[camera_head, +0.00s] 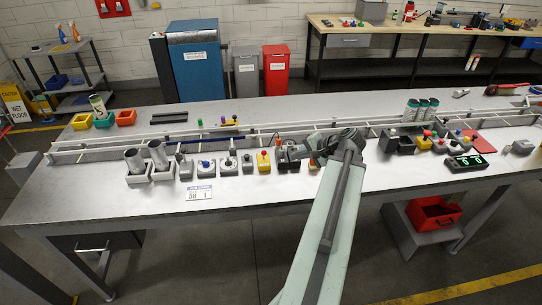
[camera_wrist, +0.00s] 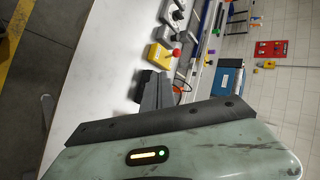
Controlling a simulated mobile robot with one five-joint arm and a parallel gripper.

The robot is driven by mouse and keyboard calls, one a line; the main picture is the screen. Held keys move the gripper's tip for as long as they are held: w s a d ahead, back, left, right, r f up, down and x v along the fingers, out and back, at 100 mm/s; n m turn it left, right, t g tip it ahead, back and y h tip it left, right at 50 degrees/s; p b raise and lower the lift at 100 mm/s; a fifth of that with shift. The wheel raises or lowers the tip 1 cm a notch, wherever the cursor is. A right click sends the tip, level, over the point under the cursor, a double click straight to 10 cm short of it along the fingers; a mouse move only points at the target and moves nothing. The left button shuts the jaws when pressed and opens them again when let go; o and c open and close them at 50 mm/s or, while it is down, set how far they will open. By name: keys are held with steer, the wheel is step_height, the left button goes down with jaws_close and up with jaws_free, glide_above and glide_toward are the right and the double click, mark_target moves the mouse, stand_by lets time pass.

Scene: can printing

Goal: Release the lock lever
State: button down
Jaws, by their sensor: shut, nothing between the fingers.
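My gripper (camera_head: 287,156) hangs low over the front row of controls on the long white table, just right of the yellow box with a red button (camera_head: 264,161). In the wrist view its dark fingers (camera_wrist: 156,88) are shut with nothing between them, beside the same yellow box (camera_wrist: 159,56). I cannot tell for certain which part is the lock lever. Small grey boxes with upright handles, such as the one left of the yellow box (camera_head: 247,162), stand in the row. They also show in the wrist view (camera_wrist: 171,30). My gripper and arm hide what lies behind them.
A railed conveyor (camera_head: 225,139) runs behind the controls. Several cans (camera_head: 411,110) and a black display (camera_head: 467,161) are to the right. The table's front strip is mostly clear.

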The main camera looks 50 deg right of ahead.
mark_target(264, 155)
steer(key=b+x, duration=0.7)
steer(key=x, duration=0.3)
steer(key=shift+s+f, duration=0.15)
steer(key=shift+f, duration=0.15)
steer(key=w, duration=0.4)
steer(key=shift+w+a+r+p, duration=0.1)
steer(key=shift+w+r+p, duration=0.05)
steer(key=shift+r+p, duration=0.25)
